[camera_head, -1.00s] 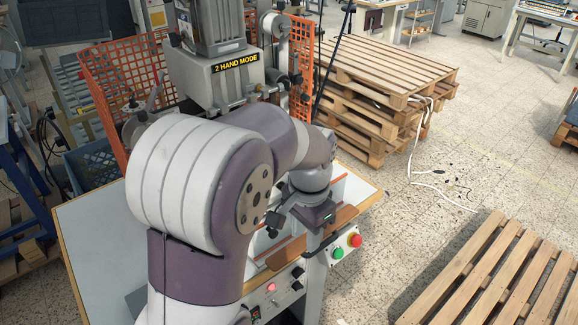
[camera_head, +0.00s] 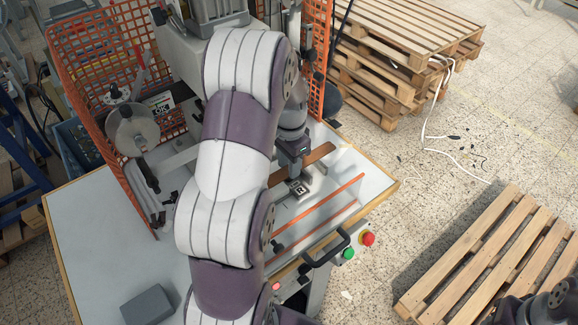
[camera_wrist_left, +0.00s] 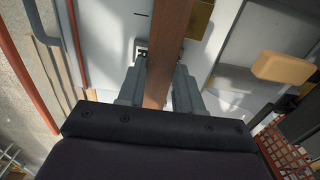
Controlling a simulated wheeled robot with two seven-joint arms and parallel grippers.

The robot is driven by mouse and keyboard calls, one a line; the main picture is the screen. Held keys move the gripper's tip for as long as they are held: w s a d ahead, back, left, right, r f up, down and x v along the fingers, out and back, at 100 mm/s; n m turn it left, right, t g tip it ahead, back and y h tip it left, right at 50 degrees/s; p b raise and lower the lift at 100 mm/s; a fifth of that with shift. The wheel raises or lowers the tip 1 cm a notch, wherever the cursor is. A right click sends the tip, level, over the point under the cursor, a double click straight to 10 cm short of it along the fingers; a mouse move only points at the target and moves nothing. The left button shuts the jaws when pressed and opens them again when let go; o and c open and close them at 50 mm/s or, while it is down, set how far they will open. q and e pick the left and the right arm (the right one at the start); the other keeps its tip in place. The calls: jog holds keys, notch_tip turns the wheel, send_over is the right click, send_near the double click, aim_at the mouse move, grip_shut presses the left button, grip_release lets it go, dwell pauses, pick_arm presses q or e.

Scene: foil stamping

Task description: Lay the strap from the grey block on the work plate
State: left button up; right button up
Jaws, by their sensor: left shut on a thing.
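My left gripper (camera_head: 294,172) is over the pale work area of the press, partly hidden by its own wrist. In the left wrist view, its fingers (camera_wrist_left: 160,90) are shut on the brown strap (camera_wrist_left: 168,40), which runs lengthwise between them. The strap (camera_head: 318,154) also shows past the gripper in the head view. The pale plate (camera_wrist_left: 110,45) lies beneath it in the wrist view; I cannot tell whether the strap touches it. The grey block (camera_head: 147,305) sits bare on the left front of the table.
Orange rails (camera_head: 320,208) cross the bench in front of the gripper. A black handle (camera_head: 328,250) and green and red buttons (camera_head: 368,238) are at the front edge. Orange mesh guards (camera_head: 88,70) flank the press.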

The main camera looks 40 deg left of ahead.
aim_at(289, 186)
pick_arm(q)
jog(key=f, duration=0.1)
jog(key=f+p, duration=0.1)
jog(key=f, duration=0.2)
jog(key=shift+w+a+p, duration=0.2)
jog(key=shift+w+p, duration=0.05)
jog(key=shift+p, duration=0.05)
jog(key=shift+s+d, duration=0.2)
jog(key=shift+s, duration=0.05)
jog(key=shift+w+a+f, duration=0.15)
jog(key=shift+f, duration=0.3)
jog(key=o, duration=1)
jog(key=shift+r, duration=0.1)
